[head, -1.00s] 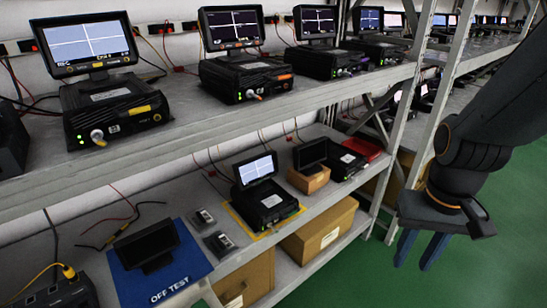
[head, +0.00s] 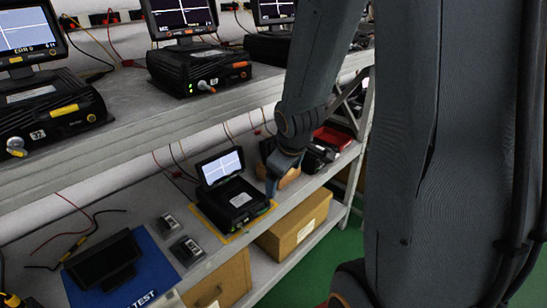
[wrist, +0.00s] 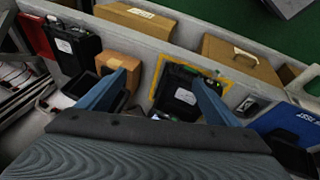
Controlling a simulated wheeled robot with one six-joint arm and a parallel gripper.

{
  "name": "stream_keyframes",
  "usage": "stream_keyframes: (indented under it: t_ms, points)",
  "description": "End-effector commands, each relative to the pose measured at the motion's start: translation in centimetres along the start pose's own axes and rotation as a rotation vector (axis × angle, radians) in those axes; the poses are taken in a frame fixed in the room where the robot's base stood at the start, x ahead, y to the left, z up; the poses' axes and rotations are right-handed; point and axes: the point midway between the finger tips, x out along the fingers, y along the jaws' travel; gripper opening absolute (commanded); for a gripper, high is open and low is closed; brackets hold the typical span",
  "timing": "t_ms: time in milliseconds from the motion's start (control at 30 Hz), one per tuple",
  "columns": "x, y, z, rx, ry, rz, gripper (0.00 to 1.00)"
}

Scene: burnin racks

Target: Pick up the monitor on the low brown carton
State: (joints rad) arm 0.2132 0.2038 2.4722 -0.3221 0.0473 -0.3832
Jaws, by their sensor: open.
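The low brown carton (head: 291,179) stands on the lower shelf, partly hidden behind my arm in the head view. In the wrist view the carton (wrist: 128,62) lies by the left fingertip. The dark monitor on it is mostly covered by my arm in the head view, with a dark edge (head: 266,147) showing. In the wrist view a dark panel (wrist: 80,86), seemingly this monitor, is beside the carton, partly behind the left finger. My gripper (wrist: 160,80) is open and empty. In the head view my gripper (head: 272,185) hangs at the carton's left front.
A black unit with a lit monitor (head: 220,167) stands on a yellow-outlined area left of the carton. Two small meters (head: 187,250) and a blue mat (head: 165,262) with another dark monitor (head: 103,260) are farther left. A red tray (head: 333,137) lies behind. The upper shelf (head: 150,113) overhangs.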

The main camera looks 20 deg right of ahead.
Motion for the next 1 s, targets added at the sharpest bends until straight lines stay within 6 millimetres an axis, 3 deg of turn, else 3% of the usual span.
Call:
stream_keyframes:
  t_ms: [33, 200, 400, 733, 1000]
  points:
    - [2.4, 2.3, -0.4, -0.091, 0.057, 0.039, 0.85]
    - [7.2, 8.9, -2.7, -0.464, 0.289, 0.206, 0.85]
    - [9.8, 13.1, -3.4, -0.833, 0.548, 0.43, 0.85]
    - [9.1, 14.4, -2.3, -1.083, 0.775, 0.693, 0.85]
    - [10.1, 14.8, -4.3, -1.096, 0.79, 0.712, 0.85]
